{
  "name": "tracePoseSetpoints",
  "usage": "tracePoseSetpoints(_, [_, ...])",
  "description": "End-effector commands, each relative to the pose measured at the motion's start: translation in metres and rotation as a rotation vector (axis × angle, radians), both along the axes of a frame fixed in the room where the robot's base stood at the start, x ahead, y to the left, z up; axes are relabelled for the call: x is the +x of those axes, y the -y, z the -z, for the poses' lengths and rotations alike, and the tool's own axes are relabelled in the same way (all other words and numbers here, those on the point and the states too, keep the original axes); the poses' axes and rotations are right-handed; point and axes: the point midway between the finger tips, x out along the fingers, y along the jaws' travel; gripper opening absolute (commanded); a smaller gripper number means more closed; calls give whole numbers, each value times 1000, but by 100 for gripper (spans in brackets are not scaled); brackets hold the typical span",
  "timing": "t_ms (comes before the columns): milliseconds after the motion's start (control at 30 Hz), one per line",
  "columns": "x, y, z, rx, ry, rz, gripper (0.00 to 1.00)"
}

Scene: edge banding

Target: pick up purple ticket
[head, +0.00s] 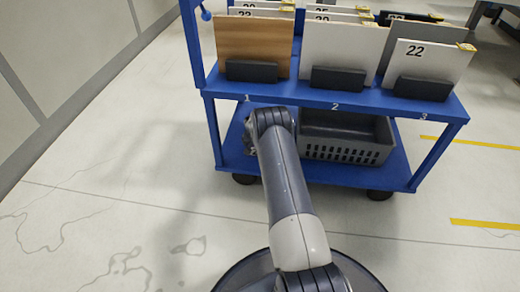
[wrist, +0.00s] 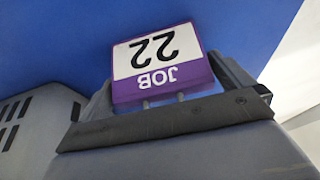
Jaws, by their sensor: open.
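My gripper (wrist: 167,84) is open, with one dark finger on each side of the ticket's lower part. I cannot tell whether the fingers touch it. In the head view my arm reaches down to the cart's lower shelf, left of the grey bin. The gripper's fingertips and the ticket are hidden there.
A grey slotted bin (head: 345,137) stands on the lower shelf, close to my arm. The floor to the left is clear.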

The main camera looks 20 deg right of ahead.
Motion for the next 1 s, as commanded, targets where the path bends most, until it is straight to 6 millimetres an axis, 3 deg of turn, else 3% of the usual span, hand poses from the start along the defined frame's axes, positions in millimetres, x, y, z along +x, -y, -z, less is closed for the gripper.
tracePoseSetpoints(67, [1,0,10,-1,1,0,100])
tracePoseSetpoints(267, [1,0,9,0,1,1,100])
tracePoseSetpoints(667, [1,0,9,-1,1,0,69])
tracePoseSetpoints(1000, [1,0,4,-1,1,0,69])
